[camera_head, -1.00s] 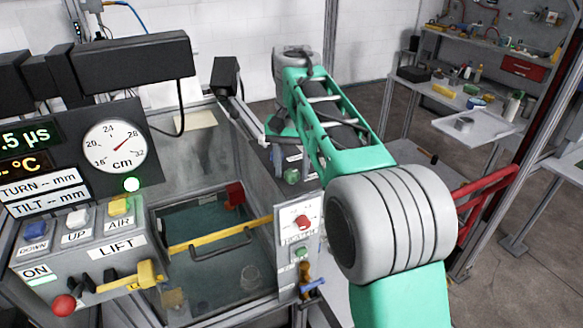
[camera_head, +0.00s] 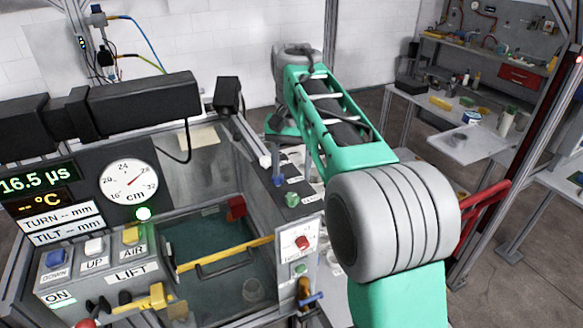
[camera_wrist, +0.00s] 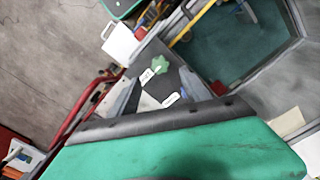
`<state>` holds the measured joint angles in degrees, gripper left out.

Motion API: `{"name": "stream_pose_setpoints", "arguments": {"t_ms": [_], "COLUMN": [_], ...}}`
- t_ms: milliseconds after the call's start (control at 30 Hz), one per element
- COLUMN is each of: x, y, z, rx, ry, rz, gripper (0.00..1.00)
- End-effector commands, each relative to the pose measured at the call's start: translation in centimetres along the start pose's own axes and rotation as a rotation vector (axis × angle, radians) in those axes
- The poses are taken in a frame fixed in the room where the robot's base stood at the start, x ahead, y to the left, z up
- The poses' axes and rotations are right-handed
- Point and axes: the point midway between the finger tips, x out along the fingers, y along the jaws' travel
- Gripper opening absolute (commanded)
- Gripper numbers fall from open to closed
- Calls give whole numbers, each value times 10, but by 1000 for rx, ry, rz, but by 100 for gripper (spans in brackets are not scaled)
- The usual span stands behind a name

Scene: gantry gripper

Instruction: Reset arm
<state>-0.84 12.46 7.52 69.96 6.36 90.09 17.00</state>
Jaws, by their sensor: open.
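My green arm (camera_head: 345,155) with grey ringed joints crosses the right half of the head view, reaching up and away from the bottom right. Its far end bends down behind the grey joint at the top, beside the tank. In the wrist view a large green surface with a dark edge, seemingly part of my own arm, fills the bottom. Beyond it are a green knob (camera_wrist: 188,65) on a dark labelled panel and a corner of the tank. I see nothing held.
A tank (camera_head: 215,245) with a yellow bar (camera_head: 225,254) stands left of my arm. A control panel (camera_head: 95,262) with LIFT buttons and a round gauge (camera_head: 128,181) is at left. A red rail (camera_head: 480,215) and workbenches are at right. Floor shows between them.

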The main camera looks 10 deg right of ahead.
Motion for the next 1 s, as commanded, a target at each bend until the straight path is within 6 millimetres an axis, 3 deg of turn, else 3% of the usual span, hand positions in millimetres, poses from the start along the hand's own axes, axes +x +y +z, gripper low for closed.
{"name": "stream_pose_setpoints", "arguments": {"t_ms": [233,333,467,567,800,1000], "x": [1,-1,5,21,82,105], "y": [1,8,26,42,69,73], "z": [1,15,52,87,162,181], "rx": [-2,-33,-115,-191,-345,-389], "ry": [3,34,117,190,343,384], "rz": [-1,-8,-26,-41,-69,-76], "gripper": [56,56,56,56,56,56]}}
